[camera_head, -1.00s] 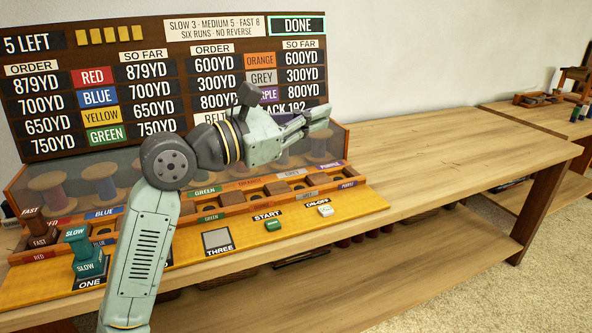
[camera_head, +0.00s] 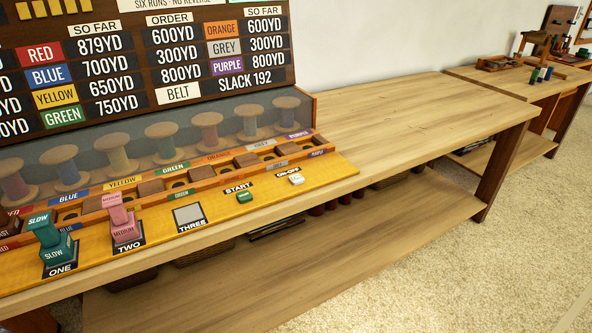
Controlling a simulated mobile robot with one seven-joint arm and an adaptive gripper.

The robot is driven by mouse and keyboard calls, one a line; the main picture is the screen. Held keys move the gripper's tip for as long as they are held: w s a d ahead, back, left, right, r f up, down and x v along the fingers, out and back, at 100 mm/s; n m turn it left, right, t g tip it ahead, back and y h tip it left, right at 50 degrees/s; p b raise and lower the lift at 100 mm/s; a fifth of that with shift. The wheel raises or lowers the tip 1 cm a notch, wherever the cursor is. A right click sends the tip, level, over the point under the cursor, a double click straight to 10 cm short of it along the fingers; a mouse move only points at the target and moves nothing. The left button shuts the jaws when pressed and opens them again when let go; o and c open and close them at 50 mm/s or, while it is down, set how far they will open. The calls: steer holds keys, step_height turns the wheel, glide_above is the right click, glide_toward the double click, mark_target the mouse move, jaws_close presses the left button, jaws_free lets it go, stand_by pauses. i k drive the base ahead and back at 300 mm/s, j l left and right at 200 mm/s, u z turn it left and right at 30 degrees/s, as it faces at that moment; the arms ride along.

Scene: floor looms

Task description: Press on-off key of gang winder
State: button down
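The on-off key (camera_head: 296,179) is a small white key at the right end of the yellow front panel (camera_head: 335,173) of the gang winder, under an ON-OFF label. The green START key (camera_head: 244,197) is to its left. Behind them are a row of spools (camera_head: 161,144) behind a clear cover and a dark order board (camera_head: 185,71). My gripper is out of view, so its state does not show.
A teal SLOW block (camera_head: 47,230) stands on pad ONE and a pink MEDIUM block (camera_head: 116,208) on pad TWO; pad THREE (camera_head: 189,217) is empty. The wooden bench top (camera_head: 420,115) is clear to the right. A second table (camera_head: 518,83) with small items stands at the back right.

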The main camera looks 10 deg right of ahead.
mark_target(297, 179)
steer(key=i+l+u, duration=0.15)
steer(key=l, duration=0.6)
steer(key=i+l+u, duration=0.2)
steer(key=l, duration=0.55)
steer(key=i+l+u, duration=0.15)
steer(key=l, duration=0.6)
steer(key=l+u, duration=0.15)
steer(key=l, duration=0.65)
